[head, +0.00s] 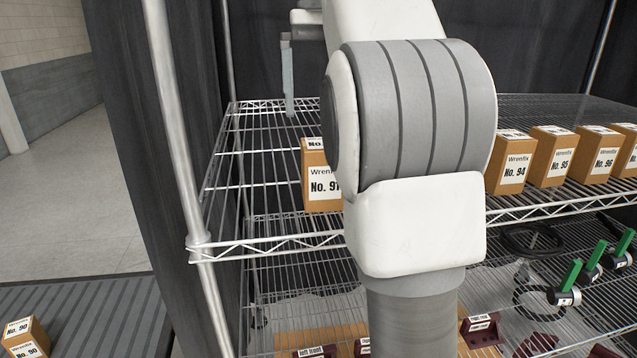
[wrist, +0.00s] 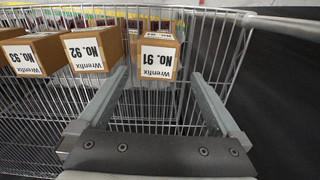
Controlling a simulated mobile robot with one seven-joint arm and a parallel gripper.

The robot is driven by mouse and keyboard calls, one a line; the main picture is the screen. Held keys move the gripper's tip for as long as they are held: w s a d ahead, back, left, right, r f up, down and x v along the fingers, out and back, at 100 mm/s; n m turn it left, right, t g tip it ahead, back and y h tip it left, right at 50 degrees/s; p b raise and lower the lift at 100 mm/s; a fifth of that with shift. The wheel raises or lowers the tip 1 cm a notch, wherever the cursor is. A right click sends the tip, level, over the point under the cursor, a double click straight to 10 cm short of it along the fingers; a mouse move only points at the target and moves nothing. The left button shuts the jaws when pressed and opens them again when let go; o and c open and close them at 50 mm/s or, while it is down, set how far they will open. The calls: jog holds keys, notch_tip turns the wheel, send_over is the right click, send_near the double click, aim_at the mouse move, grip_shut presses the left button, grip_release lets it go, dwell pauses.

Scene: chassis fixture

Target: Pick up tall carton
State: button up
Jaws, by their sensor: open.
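Several tan cartons with white Wrenfix labels stand on the wire shelf; the task does not give a number. The No. 91 carton (head: 322,187) stands upright at the left, partly hidden by my arm. In the wrist view the No. 91 carton (wrist: 157,58) appears upside down, between the tips of my two fingers. My gripper (wrist: 160,76) is open and empty. The fingers lie to either side of that carton in the picture; I cannot tell how far beyond the tips it is. In the head view one finger shows above the shelf, behind the carton.
The No. 92 carton (wrist: 88,52) and No. 93 carton (wrist: 32,55) stand beside No. 91. Cartons No. 94 (head: 511,163), No. 95 (head: 553,157) and others stand farther right. A shelf post (head: 175,130) rises at left. A No. 90 carton (head: 26,338) sits lower left.

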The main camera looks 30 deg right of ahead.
aim_at(320, 144)
notch_tip(320, 144, down, 10)
jog(key=b, duration=0.3)
jog(key=shift+r, duration=0.25)
jog(key=shift+d+f+b, duration=0.2)
jog(key=shift+f+b, duration=0.15)
jog(key=shift+f, duration=2.45)
grip_shut()
jog(key=shift+r, duration=0.1)
